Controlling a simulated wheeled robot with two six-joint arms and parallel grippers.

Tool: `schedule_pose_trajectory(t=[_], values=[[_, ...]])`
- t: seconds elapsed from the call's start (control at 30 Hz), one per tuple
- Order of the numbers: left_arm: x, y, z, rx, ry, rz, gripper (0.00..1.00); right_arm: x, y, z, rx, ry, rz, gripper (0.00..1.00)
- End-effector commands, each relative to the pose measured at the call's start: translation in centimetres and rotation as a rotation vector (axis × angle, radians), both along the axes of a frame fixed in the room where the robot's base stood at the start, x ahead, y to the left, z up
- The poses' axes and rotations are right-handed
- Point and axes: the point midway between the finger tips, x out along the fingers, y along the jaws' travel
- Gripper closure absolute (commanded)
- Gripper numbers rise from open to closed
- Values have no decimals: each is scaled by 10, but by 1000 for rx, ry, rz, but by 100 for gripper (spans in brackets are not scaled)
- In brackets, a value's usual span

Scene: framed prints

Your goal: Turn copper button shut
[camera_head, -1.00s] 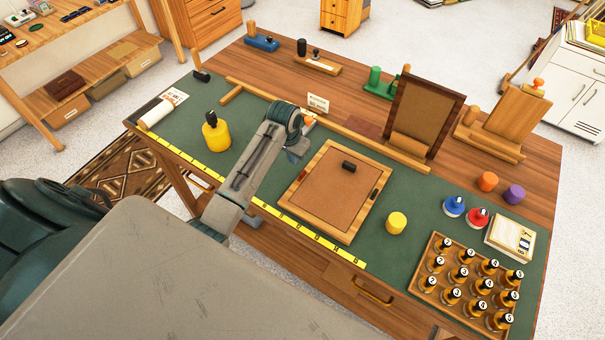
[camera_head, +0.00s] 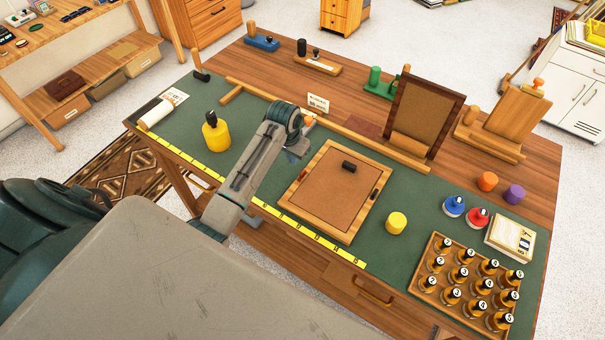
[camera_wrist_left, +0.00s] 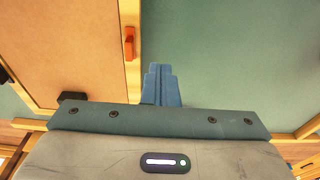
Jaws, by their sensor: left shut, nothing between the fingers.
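A wooden frame (camera_head: 287,200) lies face down on the green mat with a brown backing board (camera_head: 335,190) inside it. A copper-red button (camera_head: 303,174) sits on the frame's left rail; in the left wrist view the button (camera_wrist_left: 129,43) lies lengthwise along the rail, not across the board. The right gripper is not in view.
A yellow pot (camera_head: 216,137) stands left of my arm, and a yellow cylinder (camera_head: 396,223) right of the frame. A label card (camera_head: 318,103) and an upright framed panel (camera_head: 424,115) stand behind. A bottle tray (camera_head: 424,262) is at right. Open mat lies around the frame.

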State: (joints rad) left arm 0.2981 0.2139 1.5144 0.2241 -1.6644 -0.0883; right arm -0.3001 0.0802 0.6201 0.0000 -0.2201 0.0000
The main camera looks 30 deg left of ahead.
Motion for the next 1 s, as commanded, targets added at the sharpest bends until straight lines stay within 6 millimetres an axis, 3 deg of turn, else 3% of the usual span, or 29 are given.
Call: schedule_pose_trajectory(t=[0.47,1.0], values=[[0,0,-1,0,0,0,100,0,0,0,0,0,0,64],[0,0,-21,0,1,0,100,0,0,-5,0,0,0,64]])
